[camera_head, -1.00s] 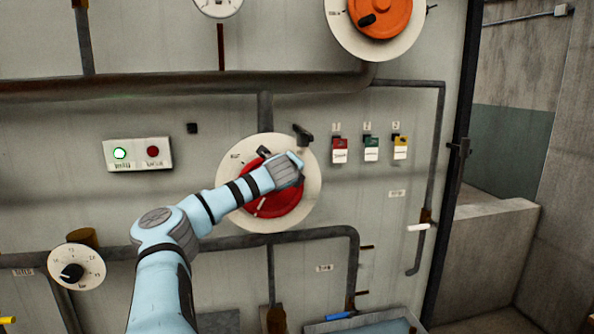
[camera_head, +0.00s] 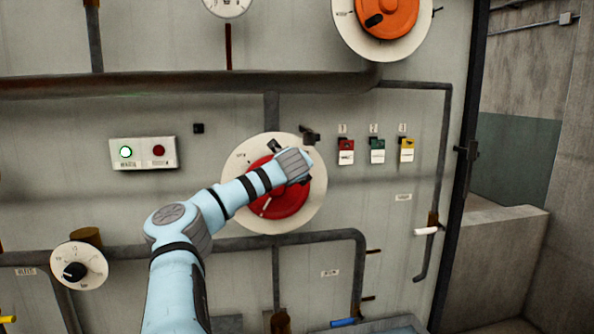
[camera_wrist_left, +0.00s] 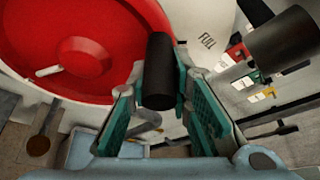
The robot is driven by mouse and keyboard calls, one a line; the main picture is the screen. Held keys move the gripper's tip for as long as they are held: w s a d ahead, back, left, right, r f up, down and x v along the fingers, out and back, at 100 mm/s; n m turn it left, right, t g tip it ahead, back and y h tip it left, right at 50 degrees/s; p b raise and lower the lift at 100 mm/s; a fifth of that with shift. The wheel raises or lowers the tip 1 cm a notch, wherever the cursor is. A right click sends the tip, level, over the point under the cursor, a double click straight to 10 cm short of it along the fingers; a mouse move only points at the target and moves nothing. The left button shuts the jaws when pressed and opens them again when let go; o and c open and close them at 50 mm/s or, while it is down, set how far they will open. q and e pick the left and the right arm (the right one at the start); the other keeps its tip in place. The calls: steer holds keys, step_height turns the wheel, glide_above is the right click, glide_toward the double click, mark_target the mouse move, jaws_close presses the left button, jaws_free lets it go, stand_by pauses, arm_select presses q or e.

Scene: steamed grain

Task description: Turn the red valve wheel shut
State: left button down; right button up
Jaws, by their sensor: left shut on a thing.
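The red valve wheel (camera_head: 285,203) sits on a round cream dial plate (camera_head: 240,208) on the panel. In the left wrist view, the wheel (camera_wrist_left: 85,22) fills the upper left, with a white mark on its hub. My left gripper (camera_wrist_left: 160,88) is shut on the wheel's black handle (camera_wrist_left: 160,60), which stands between its teal-padded fingers. In the head view my left wrist covers the wheel's upper right, and the grip itself is hidden. The dial lettering "FULL" (camera_wrist_left: 207,40) shows right of the handle in the wrist view. My right gripper is not in view.
A black fitting (camera_head: 310,136) projects at the dial's upper right edge. An orange wheel (camera_head: 387,15) is above. Pipes (camera_head: 200,85) run above and below the dial.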

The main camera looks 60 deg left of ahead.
arm_select(q)
steer(key=shift+s+a+r, duration=0.1)
steer(key=shift+r, duration=0.3)
steer(key=c, duration=1.7)
jaws_free()
steer(key=shift+f, duration=0.1)
steer(key=shift+o, duration=1.3)
steer(key=shift+w+a+f, duration=0.1)
steer(key=shift+w+f, duration=0.15)
steer(key=shift+w, duration=0.05)
